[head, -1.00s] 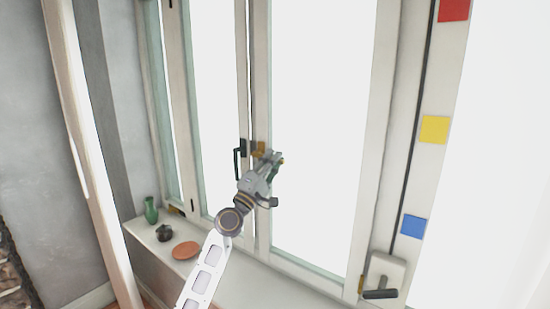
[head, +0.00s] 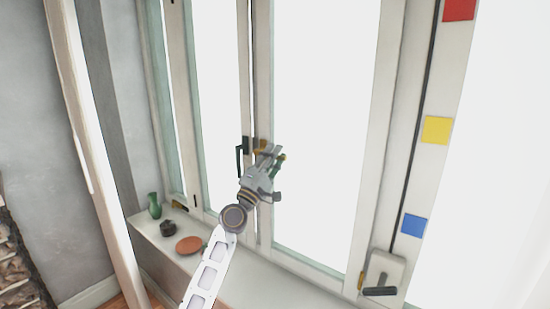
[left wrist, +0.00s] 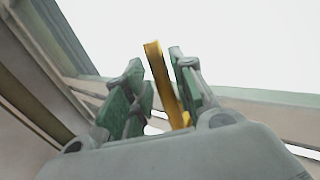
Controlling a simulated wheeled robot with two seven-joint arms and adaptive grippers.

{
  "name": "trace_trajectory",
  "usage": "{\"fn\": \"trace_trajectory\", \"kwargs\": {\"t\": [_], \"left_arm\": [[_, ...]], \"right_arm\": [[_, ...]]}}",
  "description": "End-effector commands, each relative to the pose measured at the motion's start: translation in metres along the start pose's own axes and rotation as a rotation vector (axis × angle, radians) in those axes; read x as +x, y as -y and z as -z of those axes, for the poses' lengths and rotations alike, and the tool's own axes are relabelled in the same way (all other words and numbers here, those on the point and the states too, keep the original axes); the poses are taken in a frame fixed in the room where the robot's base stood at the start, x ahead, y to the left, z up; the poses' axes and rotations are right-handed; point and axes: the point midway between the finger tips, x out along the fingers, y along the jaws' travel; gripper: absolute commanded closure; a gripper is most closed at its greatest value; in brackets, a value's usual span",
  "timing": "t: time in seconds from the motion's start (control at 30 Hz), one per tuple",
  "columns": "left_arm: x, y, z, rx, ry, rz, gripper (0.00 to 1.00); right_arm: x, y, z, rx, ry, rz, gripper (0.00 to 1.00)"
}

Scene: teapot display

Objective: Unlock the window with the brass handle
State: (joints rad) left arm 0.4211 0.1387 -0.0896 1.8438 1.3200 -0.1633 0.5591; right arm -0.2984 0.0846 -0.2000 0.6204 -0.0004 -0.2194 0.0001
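The brass handle (head: 260,144) sits on the window's middle frame, partly hidden by my left gripper (head: 273,154). In the left wrist view the brass handle (left wrist: 164,84) is a yellow bar standing between the two green-padded fingers of my left gripper (left wrist: 158,88). It lies close to the right finger, with a clear gap to the left finger. The left gripper is open around the handle; I cannot tell whether the right finger touches it. The window (head: 262,60) looks closed at this middle frame. My right gripper is not in view.
A dark handle (head: 240,160) is just left of the brass one. The sill holds a green vase (head: 154,206), a dark pot (head: 168,228) and a terracotta dish (head: 189,245). A crank-like dark handle (head: 380,291) is at lower right.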

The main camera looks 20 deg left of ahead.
Motion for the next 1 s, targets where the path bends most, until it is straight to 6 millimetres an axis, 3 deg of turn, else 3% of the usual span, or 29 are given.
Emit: {"fn": "trace_trajectory", "kwargs": {"t": [0.23, 0.53, 1.0], "left_arm": [[-0.001, 0.002, -0.001, 0.000, 0.002, 0.004, 0.65], [-0.005, 0.004, -0.001, 0.000, 0.003, 0.006, 0.65], [-0.038, 0.004, -0.001, -0.001, 0.002, 0.006, 0.65]], "right_arm": [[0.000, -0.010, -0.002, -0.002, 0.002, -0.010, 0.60], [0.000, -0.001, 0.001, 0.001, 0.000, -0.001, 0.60], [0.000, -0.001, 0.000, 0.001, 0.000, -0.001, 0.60]]}}
